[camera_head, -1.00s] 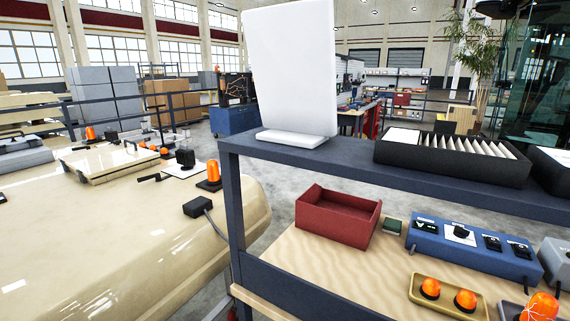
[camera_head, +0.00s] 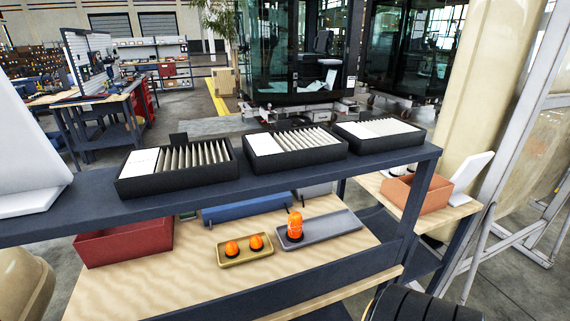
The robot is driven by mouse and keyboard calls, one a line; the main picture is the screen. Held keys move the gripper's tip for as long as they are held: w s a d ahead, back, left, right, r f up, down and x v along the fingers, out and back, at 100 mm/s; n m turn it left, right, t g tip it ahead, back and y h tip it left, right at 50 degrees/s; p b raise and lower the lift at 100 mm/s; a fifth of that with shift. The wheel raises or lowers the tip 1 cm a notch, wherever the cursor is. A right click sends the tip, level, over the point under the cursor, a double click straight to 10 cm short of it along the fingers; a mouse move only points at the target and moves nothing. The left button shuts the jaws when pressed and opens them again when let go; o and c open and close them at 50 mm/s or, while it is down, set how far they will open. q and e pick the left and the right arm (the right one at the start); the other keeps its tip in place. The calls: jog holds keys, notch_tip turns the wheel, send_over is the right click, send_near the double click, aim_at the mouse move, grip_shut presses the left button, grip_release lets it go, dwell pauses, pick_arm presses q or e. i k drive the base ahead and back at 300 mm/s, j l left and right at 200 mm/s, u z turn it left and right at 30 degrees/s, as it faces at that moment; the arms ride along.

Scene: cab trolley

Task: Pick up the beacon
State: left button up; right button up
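An orange beacon (camera_head: 295,225) with a dark base stands upright on a grey tray (camera_head: 331,229) on the wooden lower shelf of the trolley. To its left, two smaller orange domes (camera_head: 232,248) sit in a yellow tray (camera_head: 245,257). Neither of my grippers shows in the head view, so their state is hidden.
The dark upper shelf (camera_head: 100,196) carries several black file boxes (camera_head: 292,147) and a white panel (camera_head: 25,150). A red bin (camera_head: 125,243) and a blue box (camera_head: 245,208) lie below. Bare wood (camera_head: 190,280) fronts the trays. An orange bin (camera_head: 416,194) stands right.

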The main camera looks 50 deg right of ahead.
aim_at(294, 233)
jog(key=z, duration=1.65)
